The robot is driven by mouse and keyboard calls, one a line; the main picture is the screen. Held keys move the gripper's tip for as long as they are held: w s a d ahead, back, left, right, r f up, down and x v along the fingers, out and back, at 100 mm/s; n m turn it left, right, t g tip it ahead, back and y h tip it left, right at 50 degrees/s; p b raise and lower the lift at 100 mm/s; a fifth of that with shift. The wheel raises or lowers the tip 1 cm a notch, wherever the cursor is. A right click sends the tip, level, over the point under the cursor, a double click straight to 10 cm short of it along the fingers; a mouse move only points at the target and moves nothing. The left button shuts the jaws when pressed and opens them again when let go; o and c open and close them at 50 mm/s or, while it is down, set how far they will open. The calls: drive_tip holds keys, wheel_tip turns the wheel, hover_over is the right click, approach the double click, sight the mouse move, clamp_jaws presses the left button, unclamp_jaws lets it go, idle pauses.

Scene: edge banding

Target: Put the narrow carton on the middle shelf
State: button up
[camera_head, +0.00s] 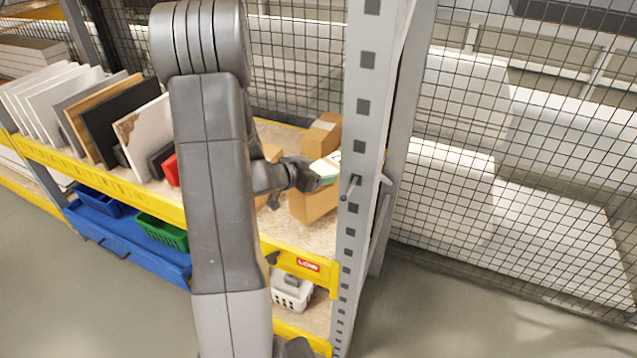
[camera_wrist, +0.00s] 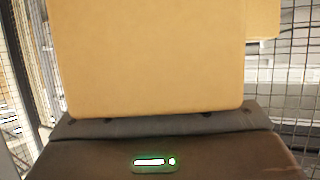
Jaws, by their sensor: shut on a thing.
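My gripper (camera_head: 322,170) reaches in from the left at the right end of the middle shelf (camera_head: 315,238), close to the upright post. It is shut on a brown carton, which I take to be the narrow carton (camera_head: 313,203). The carton's plain face (camera_wrist: 150,55) fills the middle of the wrist view, upright, just beyond the dark gripper body. Its base is low over the board; I cannot tell whether it touches. The fingertips are hidden behind the gripper body and carton.
Another carton (camera_head: 322,132) stands behind, and its edge shows at the right in the wrist view (camera_wrist: 263,20). The perforated post (camera_head: 362,120) is close on the right. Upright panels (camera_head: 100,115) fill the shelf's left part. Blue (camera_head: 125,235) and green (camera_head: 163,232) bins sit below.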

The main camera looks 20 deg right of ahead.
drive_tip(key=shift+f, duration=1.95)
drive_tip(key=shift+f, duration=0.15)
drive_tip(key=o, duration=1.7)
drive_tip(key=shift+c, duration=0.2)
drive_tip(key=shift+r, duration=0.25)
drive_tip(key=v, duration=1.2)
drive_tip(key=shift+f+b, duration=0.15)
drive_tip(key=shift+b, duration=0.25)
